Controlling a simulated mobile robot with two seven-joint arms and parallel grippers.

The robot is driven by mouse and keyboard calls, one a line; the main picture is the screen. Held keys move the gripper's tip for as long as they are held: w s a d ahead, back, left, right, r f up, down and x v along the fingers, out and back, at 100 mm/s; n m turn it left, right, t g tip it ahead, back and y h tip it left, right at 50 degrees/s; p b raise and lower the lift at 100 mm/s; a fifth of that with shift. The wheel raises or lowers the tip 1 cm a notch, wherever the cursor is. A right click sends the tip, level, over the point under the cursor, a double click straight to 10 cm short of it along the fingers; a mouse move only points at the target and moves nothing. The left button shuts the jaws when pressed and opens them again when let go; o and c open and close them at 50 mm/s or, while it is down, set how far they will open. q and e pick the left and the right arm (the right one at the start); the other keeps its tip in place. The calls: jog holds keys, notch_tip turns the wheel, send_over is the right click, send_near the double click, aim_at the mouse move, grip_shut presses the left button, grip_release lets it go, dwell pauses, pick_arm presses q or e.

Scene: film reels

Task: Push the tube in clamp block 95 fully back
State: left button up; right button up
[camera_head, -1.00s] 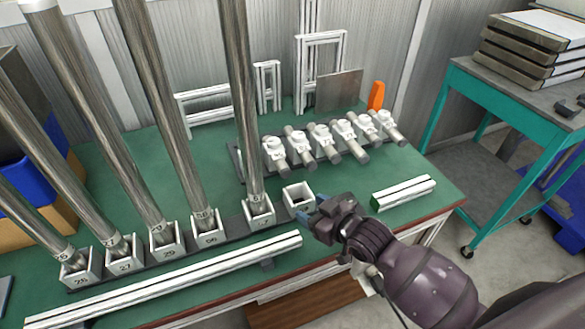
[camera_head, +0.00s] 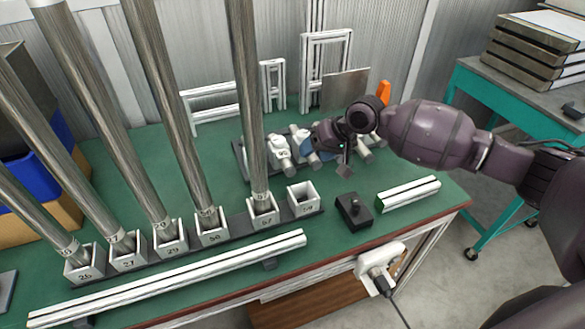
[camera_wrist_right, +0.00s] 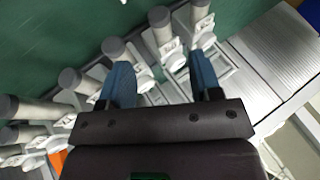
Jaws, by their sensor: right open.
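A row of white clamp blocks, each with a grey tube through it, stands at the back of the green table; the leftmost block (camera_head: 281,147) shows a number that I cannot read surely, so I cannot tell which is block 95. My right gripper (camera_head: 314,148) is over the row, just right of that block, and its arm hides several blocks. In the right wrist view the blue fingers of the right gripper (camera_wrist_right: 161,82) are apart and empty. A clamp block with its tube (camera_wrist_right: 161,22) shows beyond them, and another tube (camera_wrist_right: 114,48) lies left. My left gripper is out of view.
Tall steel tubes lean in numbered square sockets (camera_head: 213,238) on the left; the rightmost socket (camera_head: 304,202) is empty. A black box with a knob (camera_head: 354,213) and a white rail (camera_head: 410,193) lie front right. White frames (camera_head: 325,62) stand behind.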

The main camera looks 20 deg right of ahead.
aim_at(293, 168)
jog(key=b+x, duration=0.2)
jog(key=x, duration=0.7)
jog(key=shift+f, duration=0.2)
jog(key=shift+w+a+f, duration=0.3)
jog(key=shift+a+f, duration=0.05)
jog(key=shift+f, duration=0.05)
